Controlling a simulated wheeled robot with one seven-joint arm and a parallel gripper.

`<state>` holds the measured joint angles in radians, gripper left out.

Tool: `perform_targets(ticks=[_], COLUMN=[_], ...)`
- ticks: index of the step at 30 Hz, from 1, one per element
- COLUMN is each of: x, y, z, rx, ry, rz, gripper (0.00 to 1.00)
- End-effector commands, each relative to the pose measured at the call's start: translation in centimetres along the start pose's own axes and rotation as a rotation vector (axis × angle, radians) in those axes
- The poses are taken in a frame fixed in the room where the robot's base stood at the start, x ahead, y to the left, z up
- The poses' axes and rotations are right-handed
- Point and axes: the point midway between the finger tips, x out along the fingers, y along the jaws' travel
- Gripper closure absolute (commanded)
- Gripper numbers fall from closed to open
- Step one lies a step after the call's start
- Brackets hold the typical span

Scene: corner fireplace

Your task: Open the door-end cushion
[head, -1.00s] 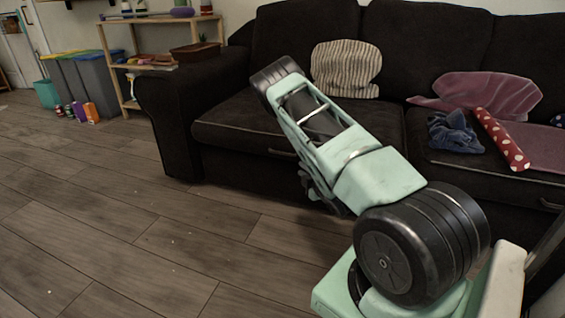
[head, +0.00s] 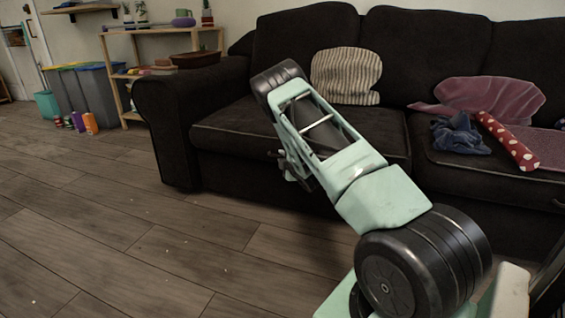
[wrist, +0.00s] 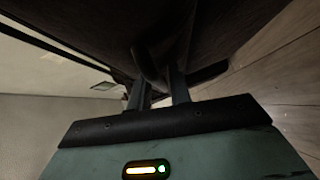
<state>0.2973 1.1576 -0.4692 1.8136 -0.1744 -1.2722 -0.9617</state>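The door-end seat cushion (head: 235,127) is the dark left seat of the black sofa, nearest the door. It lies flat and closed. Its front handle, seen earlier below the front edge, is now hidden behind my arm and gripper. My gripper (head: 286,165) is close to the sofa front, just under the cushion edge, partly hidden by my forearm. In the wrist view my gripper's two fingers (wrist: 157,88) stand apart, with a dark shape close to their tips. I cannot tell whether they touch it.
A striped pillow (head: 346,76) leans on the backrest. A blue cloth (head: 458,134), a red dotted roll (head: 508,141) and a pink cushion (head: 490,98) lie on the right seat. Bins (head: 103,88) and a wooden shelf (head: 131,75) stand left. The floor (head: 110,215) in front is clear.

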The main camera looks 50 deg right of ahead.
Motion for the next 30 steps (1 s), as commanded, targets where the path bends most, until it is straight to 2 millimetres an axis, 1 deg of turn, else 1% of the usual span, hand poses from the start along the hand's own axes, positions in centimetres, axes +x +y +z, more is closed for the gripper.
perform_targets(ticks=[3,10,11,12,13,20,23,26,30], x=[0.5,0.5,0.5,0.5,0.5,0.4,0.3,0.2,-0.1], y=[0.0,0.1,0.1,0.1,0.1,0.2,0.8,1.9,4.3], z=[0.0,0.0,0.0,0.0,0.0,0.0,-0.1,-0.3,-0.5], rx=[0.000,0.000,0.000,0.000,0.000,0.001,0.005,0.015,0.039], ry=[0.001,0.000,0.000,0.000,0.000,0.000,0.000,0.001,0.000], rz=[0.001,0.000,0.000,0.000,0.000,-0.001,-0.005,-0.013,-0.036], gripper=[0.80,0.80,0.83,0.94,1.00,1.00,1.00,1.00,1.00])
